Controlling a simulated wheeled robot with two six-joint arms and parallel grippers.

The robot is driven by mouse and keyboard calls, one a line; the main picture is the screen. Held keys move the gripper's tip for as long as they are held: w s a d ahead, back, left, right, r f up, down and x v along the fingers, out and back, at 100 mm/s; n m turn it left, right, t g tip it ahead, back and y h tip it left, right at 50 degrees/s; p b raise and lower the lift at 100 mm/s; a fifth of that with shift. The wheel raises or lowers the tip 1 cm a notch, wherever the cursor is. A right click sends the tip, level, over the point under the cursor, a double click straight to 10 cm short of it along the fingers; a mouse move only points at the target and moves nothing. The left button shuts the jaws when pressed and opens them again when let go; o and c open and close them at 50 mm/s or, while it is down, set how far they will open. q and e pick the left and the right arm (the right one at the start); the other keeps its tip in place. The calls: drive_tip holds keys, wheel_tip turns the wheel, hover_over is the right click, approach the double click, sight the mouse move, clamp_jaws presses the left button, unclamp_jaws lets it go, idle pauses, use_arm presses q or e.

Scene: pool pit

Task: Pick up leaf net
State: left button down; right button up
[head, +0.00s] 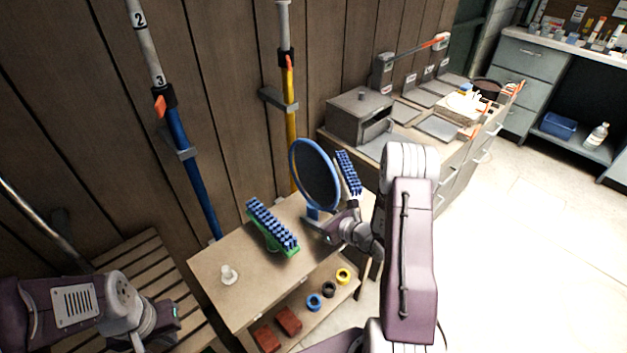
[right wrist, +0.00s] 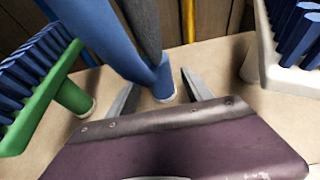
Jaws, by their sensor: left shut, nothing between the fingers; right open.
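The leaf net, a blue hoop (head: 314,174) with dark mesh, stands upright on its blue socket on the wooden bench (head: 215,268) in the head view. Its blue socket (right wrist: 163,80) shows between the fingers in the right wrist view. My right gripper (head: 318,227) is open, with one finger on each side of the socket. Whether the fingers touch it I cannot tell. My left gripper (head: 150,328) is low at the left, away from the net; it is shut and empty, its fingertips hard to make out.
A small white fitting (head: 228,274) sits on the bench. Poles lean on the wall behind. A lower shelf holds rings and red blocks.

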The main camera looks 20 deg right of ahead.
drive_tip(key=shift+x, duration=0.95)
clamp_jaws()
